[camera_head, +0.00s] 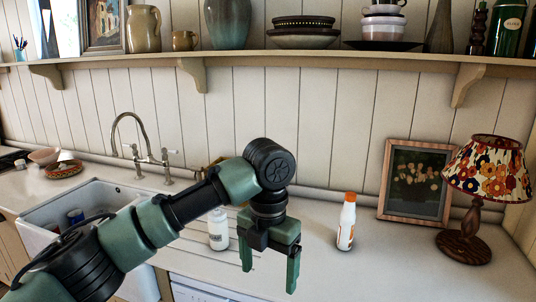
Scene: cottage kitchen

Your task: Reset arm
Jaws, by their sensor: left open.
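My left arm comes in from the lower left and reaches over the sink's right edge and the counter. My left gripper (269,264) points down above the white counter (385,262), with its two green fingers apart and nothing between them. A white bottle with an orange cap (346,222) stands upright to the right of the gripper, apart from it. My right gripper is not in view.
A white sink (83,200) with a tall faucet (138,145) is at left. A framed picture (415,182) and a lamp with a flowered shade (490,168) stand at right. A shelf (300,58) with crockery spans the wall above. The front right counter is clear.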

